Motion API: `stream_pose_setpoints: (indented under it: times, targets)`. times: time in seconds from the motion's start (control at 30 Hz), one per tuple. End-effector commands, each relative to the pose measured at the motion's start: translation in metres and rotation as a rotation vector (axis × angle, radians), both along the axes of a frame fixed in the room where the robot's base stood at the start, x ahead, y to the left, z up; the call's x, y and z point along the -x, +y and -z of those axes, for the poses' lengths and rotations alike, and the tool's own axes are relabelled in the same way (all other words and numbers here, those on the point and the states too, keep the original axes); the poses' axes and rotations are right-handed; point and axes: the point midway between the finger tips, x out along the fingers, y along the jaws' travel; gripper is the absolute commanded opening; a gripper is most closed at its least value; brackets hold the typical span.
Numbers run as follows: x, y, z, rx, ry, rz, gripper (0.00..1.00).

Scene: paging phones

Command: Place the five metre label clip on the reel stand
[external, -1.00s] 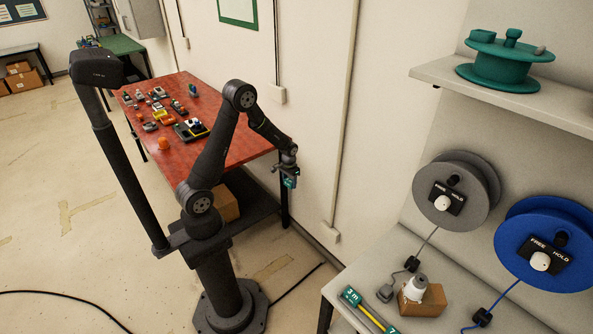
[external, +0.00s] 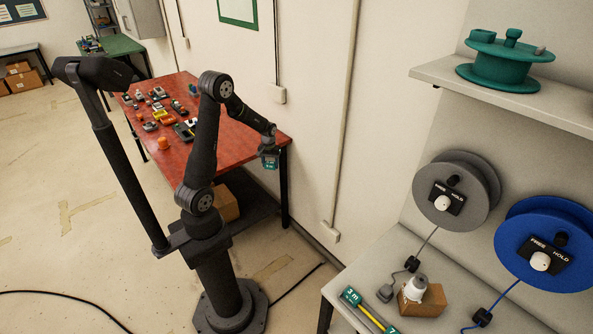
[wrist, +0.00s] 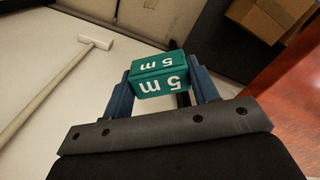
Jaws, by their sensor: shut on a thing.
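My gripper (external: 270,157) is shut on a teal clip marked "5 m" (wrist: 159,78), which sits between the two blue fingers in the wrist view. In the external view the clip (external: 270,163) hangs under my wrist in the air, by the right edge of the red table. The reel stand (external: 412,238) is at the right, with a grey reel (external: 475,175) and a blue reel (external: 515,250), each with a "FREE HOLD" knob plate. A teal "3 m" label (external: 351,296) with a yellow bar lies on its near edge. My gripper is well apart from the stand.
The red table (external: 255,143) holds several small parts. A teal reel (external: 500,62) sits on the shelf (external: 440,76). A small box (external: 425,302) with a white spool stands on the bench. A cardboard box (external: 228,203) is under the red table.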

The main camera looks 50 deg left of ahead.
Motion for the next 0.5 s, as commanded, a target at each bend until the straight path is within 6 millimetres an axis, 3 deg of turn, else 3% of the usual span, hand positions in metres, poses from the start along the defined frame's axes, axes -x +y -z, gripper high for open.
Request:
stream_pose_setpoints:
  times: [0.03, 0.2, 0.5]
  targets:
    - [0.01, 0.02, -0.012, -0.001, -0.005, -0.092, 0.33]
    - [0.047, 0.072, -0.046, -0.001, -0.004, -0.388, 0.33]
    - [0.119, 0.135, -0.095, 0.0, -0.002, -0.843, 0.33]
